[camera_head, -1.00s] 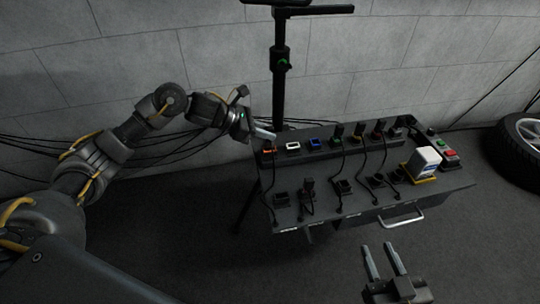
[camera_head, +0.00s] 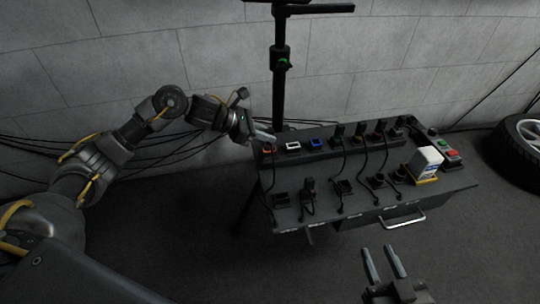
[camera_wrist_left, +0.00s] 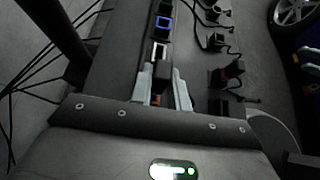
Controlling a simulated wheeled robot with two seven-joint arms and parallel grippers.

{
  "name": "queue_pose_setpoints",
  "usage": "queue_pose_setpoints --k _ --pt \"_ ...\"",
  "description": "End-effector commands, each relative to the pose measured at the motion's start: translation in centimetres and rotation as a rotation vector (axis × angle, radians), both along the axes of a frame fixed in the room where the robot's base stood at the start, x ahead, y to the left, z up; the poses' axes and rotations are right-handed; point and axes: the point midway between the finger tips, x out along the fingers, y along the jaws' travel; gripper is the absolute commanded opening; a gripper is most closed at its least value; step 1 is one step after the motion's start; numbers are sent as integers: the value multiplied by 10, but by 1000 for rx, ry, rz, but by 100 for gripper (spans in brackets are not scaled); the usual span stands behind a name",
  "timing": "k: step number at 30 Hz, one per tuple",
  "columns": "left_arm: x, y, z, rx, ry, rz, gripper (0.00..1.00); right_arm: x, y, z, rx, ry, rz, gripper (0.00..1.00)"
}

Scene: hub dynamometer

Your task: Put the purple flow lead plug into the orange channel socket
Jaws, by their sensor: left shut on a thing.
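My left gripper (camera_head: 264,138) is at the left end of the bench's socket row, right over the orange channel socket (camera_head: 268,151). In the left wrist view its fingers (camera_wrist_left: 162,88) are shut on a dark plug (camera_wrist_left: 162,72); I see no purple on it. A bit of the orange socket (camera_wrist_left: 155,99) shows between the fingers. The fingers hide most of the join, so I cannot tell whether the plug is in the socket. My right gripper (camera_head: 383,263) is open and empty in front of the bench.
A white-rimmed socket (camera_head: 293,146) and a blue-rimmed socket (camera_head: 315,144) stand empty to the right. Several plugged leads fill the row beyond. Black plugs stand along the bench front (camera_head: 308,187). A stand pole (camera_head: 281,90) rises behind.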

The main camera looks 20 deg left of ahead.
Motion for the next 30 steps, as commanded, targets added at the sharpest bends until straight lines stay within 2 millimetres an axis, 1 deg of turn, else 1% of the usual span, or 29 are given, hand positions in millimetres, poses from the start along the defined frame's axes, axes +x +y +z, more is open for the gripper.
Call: queue_pose_setpoints --k 1,19,24,25,30 --pt "0 0 -3 0 0 0 0 0 0 -3 0 0 0 36" --pt "0 0 -20 0 0 0 0 0 0 -21 0 0 0 36" --pt "0 0 -18 0 0 0 0 0 0 -19 0 0 0 36" --pt "0 0 -18 0 0 0 21 0 0 -19 0 0 0 36" --pt "0 0 -18 0 0 0 43 0 0 -19 0 0 0 36"
